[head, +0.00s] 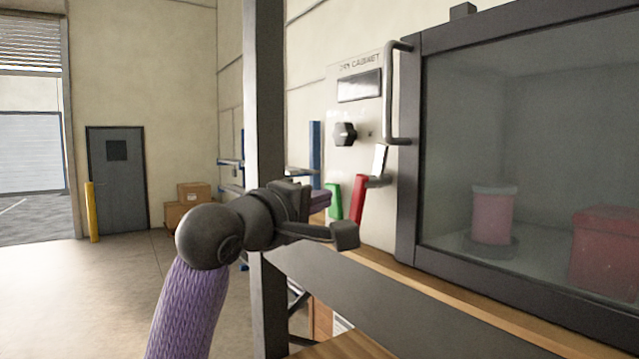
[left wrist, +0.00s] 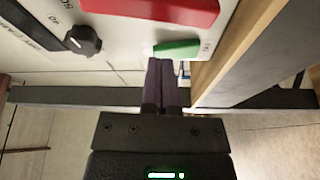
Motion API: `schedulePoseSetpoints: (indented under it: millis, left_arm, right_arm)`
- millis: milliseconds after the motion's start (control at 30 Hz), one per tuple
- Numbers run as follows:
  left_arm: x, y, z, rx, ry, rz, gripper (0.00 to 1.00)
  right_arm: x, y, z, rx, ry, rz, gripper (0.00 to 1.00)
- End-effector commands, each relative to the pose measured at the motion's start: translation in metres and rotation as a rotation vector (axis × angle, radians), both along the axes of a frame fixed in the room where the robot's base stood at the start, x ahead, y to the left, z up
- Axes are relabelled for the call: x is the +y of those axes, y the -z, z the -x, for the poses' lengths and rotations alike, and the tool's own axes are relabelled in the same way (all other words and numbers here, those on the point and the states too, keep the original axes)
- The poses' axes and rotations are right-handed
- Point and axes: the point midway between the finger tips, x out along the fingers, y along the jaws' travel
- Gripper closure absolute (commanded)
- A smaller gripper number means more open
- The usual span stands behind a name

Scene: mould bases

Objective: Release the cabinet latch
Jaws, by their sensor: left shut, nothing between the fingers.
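The dry cabinet's pale control panel (head: 350,105) carries a red-gripped lever (head: 358,199) on a metal pivot beside the door edge; it seems to be the latch. Its red grip also fills the top of the left wrist view (left wrist: 150,12). A green part (head: 334,202) sits left of the lever, and it also shows in the left wrist view (left wrist: 178,48). My left gripper (head: 322,199) is shut and empty, with its purple fingertips (left wrist: 160,64) close to the green part; I cannot tell if they touch. The cabinet door (head: 408,150) is shut.
The door has a bar handle (head: 388,95). A dark knob (head: 345,133) and a display (head: 359,86) are on the panel. A dark upright post (head: 264,90) stands behind my left arm. A wooden shelf (head: 470,305) runs beneath the cabinet. Pink and red containers stand behind the glass.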

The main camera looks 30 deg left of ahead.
Motion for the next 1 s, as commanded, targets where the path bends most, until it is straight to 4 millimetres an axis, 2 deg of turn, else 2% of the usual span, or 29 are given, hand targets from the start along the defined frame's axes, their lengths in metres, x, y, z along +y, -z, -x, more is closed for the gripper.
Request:
schedulePoseSetpoints:
  millis: [33,100,300,400,600,1000]
  left_arm:
    - [0.001,0.007,0.014,-0.011,-0.003,-0.007,1.0]
    - [0.002,0.009,0.032,-0.011,-0.004,-0.008,1.0]
    - [0.005,0.011,0.074,-0.008,-0.004,-0.007,1.0]
    - [0.006,0.011,0.086,-0.008,-0.003,-0.005,1.0]
    - [0.006,0.01,0.094,-0.006,-0.001,-0.006,1.0]
    - [0.005,0.013,0.091,0.005,-0.002,-0.014,1.0]
  right_arm:
    - [0.0,0.015,0.0,0.001,0.0,-0.001,0.41]
    - [0.003,0.024,0.001,0.001,0.001,-0.005,0.41]
    - [0.003,0.04,0.0,0.001,0.0,-0.004,0.41]
    - [-0.001,0.043,0.0,0.0,-0.001,0.001,0.41]
    - [-0.001,0.044,0.0,0.0,-0.001,0.001,0.41]
    - [0.001,0.044,0.0,0.0,0.001,-0.002,0.41]
